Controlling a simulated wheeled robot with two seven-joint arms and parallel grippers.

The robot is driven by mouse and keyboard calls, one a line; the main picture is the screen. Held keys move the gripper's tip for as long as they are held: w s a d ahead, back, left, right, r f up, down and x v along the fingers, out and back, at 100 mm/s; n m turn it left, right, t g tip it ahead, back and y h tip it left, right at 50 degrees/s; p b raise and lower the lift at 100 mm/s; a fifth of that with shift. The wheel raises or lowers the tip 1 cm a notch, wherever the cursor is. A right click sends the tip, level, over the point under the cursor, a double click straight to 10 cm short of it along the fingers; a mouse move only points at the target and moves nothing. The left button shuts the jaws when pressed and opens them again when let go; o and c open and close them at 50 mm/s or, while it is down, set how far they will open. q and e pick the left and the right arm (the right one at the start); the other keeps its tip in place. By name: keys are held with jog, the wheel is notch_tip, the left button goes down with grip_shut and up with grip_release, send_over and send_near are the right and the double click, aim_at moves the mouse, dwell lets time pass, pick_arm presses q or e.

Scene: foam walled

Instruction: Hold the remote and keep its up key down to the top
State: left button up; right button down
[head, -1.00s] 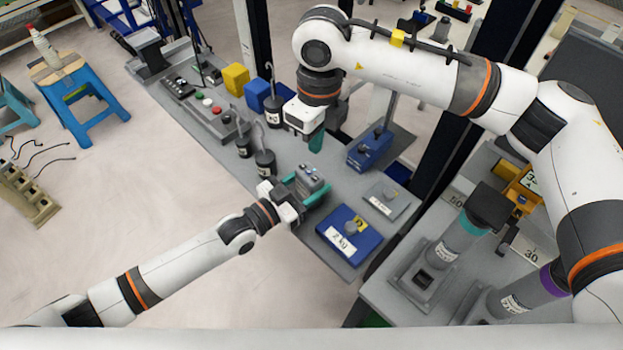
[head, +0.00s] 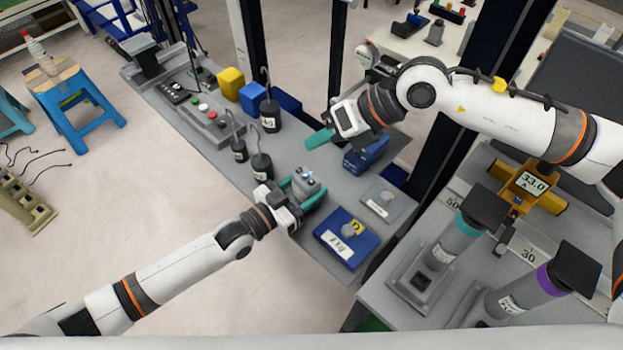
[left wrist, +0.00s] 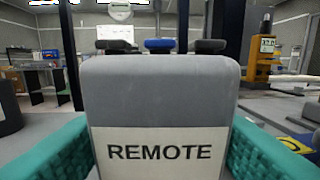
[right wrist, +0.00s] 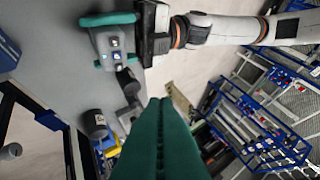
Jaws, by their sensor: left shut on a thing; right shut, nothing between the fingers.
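The remote (head: 306,181) is a grey box with small keys on top. My left gripper (head: 301,189) is shut on it, one teal finger on each side, above the grey bench. In the left wrist view its REMOTE label (left wrist: 160,151) faces the camera, with a blue key (left wrist: 160,45) between two dark keys along the top. Which key is up cannot be read. My right gripper (head: 319,138) is shut and empty, above and apart from the remote, its teal fingers pointing left in the head view. The right wrist view shows the remote (right wrist: 113,44) off to the upper left of its fingers (right wrist: 160,135).
Black hooked weights (head: 261,167) stand left of the remote. A blue box (head: 366,153) sits near my right gripper. A yellow display (head: 532,184) reads 33.0 at right.

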aim_at(312, 182)
jog(key=shift+f, duration=4.45)
jog(key=shift+f, duration=0.1)
jog(key=shift+f, duration=0.3)
